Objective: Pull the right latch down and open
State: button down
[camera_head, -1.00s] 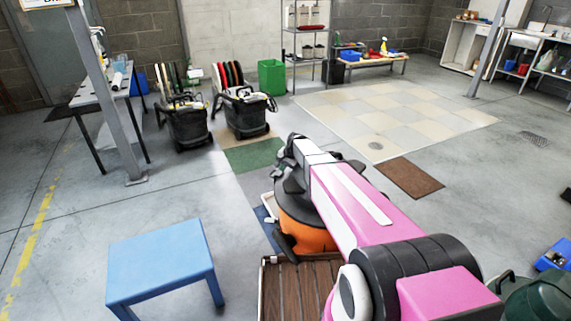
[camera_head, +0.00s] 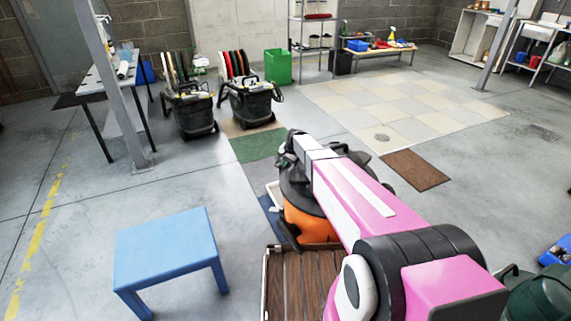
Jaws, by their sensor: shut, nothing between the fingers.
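The right latch cannot be made out; the arm hides much of the machine's right side. My gripper (camera_head: 286,158) is at the far end of the arm, over the machine's upper left edge. It is small and dark here, with its fingers shut and empty. Whether it touches the machine cannot be told.
A brown slatted wooden platform (camera_head: 292,283) lies in front of the machine. A blue table (camera_head: 165,245) stands to the left, with open floor around it. Two black wheeled carts (camera_head: 250,104), a green mat (camera_head: 257,145) and a brown mat (camera_head: 414,170) lie beyond.

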jog(key=shift+w+a+h, duration=0.2)
jog(key=shift+a+h, duration=0.05)
jog(key=shift+h, duration=0.05)
jog(key=shift+w+a+g+h, duration=0.25)
jog(key=shift+w+a+h, duration=0.1)
jog(key=shift+a, duration=0.15)
jog(key=shift+w+a+g+h, duration=0.25)
jog(key=shift+a+h, duration=0.1)
jog(key=shift+a, duration=0.1)
jog(key=w+a+f+g+h, duration=0.2)
jog(key=w+a+f+h, duration=0.2)
jog(key=a+f, duration=0.4)
jog(key=shift+w+a+f+g+h, duration=0.3)
jog(key=shift+a+g+h, duration=0.1)
jog(key=shift+a+h, duration=0.4)
